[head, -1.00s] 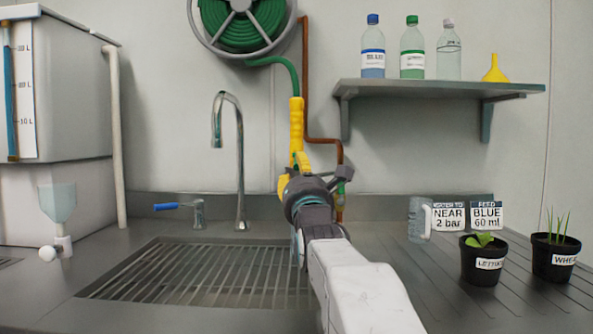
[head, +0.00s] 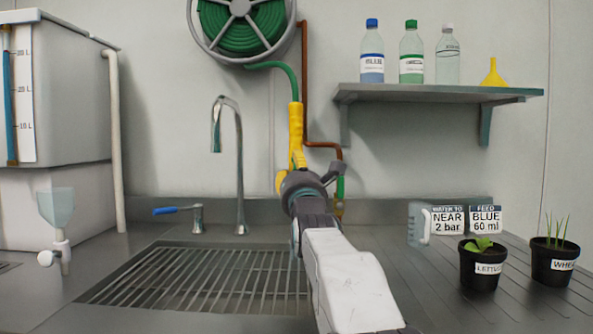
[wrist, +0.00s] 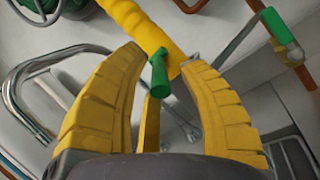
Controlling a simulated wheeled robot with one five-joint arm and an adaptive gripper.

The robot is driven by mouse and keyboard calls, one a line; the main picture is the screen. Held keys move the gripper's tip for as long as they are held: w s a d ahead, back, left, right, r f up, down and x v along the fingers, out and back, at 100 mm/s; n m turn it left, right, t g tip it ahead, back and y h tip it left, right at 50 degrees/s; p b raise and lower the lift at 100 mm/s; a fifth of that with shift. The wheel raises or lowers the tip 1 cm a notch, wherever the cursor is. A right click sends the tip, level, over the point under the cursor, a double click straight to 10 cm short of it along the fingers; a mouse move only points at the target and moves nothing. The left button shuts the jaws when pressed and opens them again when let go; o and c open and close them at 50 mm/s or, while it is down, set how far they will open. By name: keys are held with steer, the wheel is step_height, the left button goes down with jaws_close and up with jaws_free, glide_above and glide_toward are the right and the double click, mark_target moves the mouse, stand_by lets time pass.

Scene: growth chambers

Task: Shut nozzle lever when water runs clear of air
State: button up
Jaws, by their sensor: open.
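The yellow nozzle (head: 296,130) hangs on the wall below the green hose, its lower part hidden by my gripper (head: 290,178) in the head view. In the wrist view the yellow nozzle body (wrist: 140,28) runs across the top, with a green tip (wrist: 159,75) pointing toward the camera. A thin yellow strip (wrist: 152,122), which looks like the lever, hangs below it between my fingers. My gripper (wrist: 161,57) is open, its yellow fingers apart on either side of the tip and strip. Whether a finger touches the nozzle, I cannot tell. No water stream shows.
The hose reel (head: 241,28) is above. A curved tap (head: 239,170) and blue-handled valve (head: 178,210) stand by the sink grate (head: 200,275). A copper pipe (head: 322,144) runs right of the nozzle. A bottle shelf (head: 440,93), jug (head: 417,222) and potted plants (head: 481,265) are at right.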

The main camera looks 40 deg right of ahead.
jaws_close()
stand_by(0.3)
steer(key=shift+r, duration=0.1)
steer(key=r+g+p, duration=0.1)
steer(key=p, duration=0.3)
steer(key=shift+s+r+y+p, duration=0.1)
steer(key=shift+s+y+p, duration=0.05)
steer(key=shift+y+p, duration=0.2)
steer(key=g+p, duration=0.1)
steer(key=p, duration=0.2)
steer(key=r+g+y+p, duration=0.1)
steer(key=p, duration=0.2)
steer(key=shift+s+a, duration=0.1)
steer(key=g+p, duration=0.1)
steer(key=p, duration=0.2)
steer(key=g+y+p, duration=0.1)
steer(key=p, duration=0.2)
steer(key=r+g+y+p, duration=0.1)
steer(key=p, duration=0.3)
steer(key=shift+m+g, duration=0.4)
steer(key=shift+p, duration=0.55)
steer(key=shift+f+g+y+p, duration=0.25)
steer(key=shift+g+p, duration=0.35)
steer(key=shift+p, duration=0.3)
